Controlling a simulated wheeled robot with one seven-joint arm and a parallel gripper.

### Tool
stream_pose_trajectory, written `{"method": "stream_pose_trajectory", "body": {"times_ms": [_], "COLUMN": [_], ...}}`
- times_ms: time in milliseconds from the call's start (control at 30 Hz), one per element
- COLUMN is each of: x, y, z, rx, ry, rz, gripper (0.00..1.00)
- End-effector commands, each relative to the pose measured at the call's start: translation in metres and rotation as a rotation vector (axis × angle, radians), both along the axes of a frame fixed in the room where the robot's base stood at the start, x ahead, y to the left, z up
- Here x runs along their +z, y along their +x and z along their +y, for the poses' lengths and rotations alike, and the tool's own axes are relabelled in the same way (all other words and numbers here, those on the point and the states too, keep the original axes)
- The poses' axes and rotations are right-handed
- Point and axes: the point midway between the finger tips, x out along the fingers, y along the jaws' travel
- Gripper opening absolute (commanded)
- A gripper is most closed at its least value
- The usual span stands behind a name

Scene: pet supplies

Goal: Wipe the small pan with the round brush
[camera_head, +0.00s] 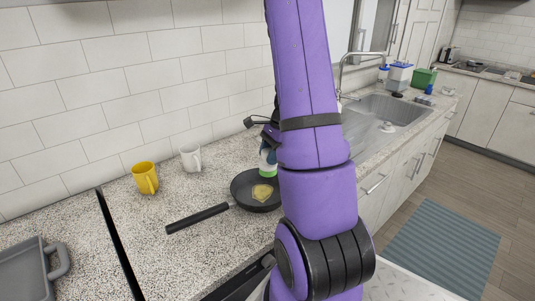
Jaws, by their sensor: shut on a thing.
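The small black pan (243,190) lies on the speckled counter with its handle (197,218) pointing to the lower left. A yellowish-brown patch (262,192) shows on its inside. My purple arm comes down in front of the pan's right side and hides part of it. My gripper (268,146) is mostly hidden behind the arm. It is shut on what appears to be the round brush (267,163), a white and green piece at the pan's far right edge. I cannot tell whether the brush touches the pan.
A yellow mug (145,178) and a white mug (191,158) stand by the tiled wall. A grey tray (25,274) is at the lower left, beyond a black strip (119,245). The sink (385,118) with its faucet (342,72) lies to the right.

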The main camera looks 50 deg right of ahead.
Motion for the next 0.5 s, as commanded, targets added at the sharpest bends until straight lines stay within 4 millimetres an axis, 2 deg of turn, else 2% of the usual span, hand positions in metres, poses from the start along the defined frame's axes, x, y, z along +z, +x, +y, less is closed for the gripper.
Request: {"method": "stream_pose_trajectory", "body": {"times_ms": [500], "x": [-0.0023], "y": [0.0063], "z": [-0.0019], "rx": [0.002], "ry": [0.0], "rz": [0.0], "gripper": [0.12]}}
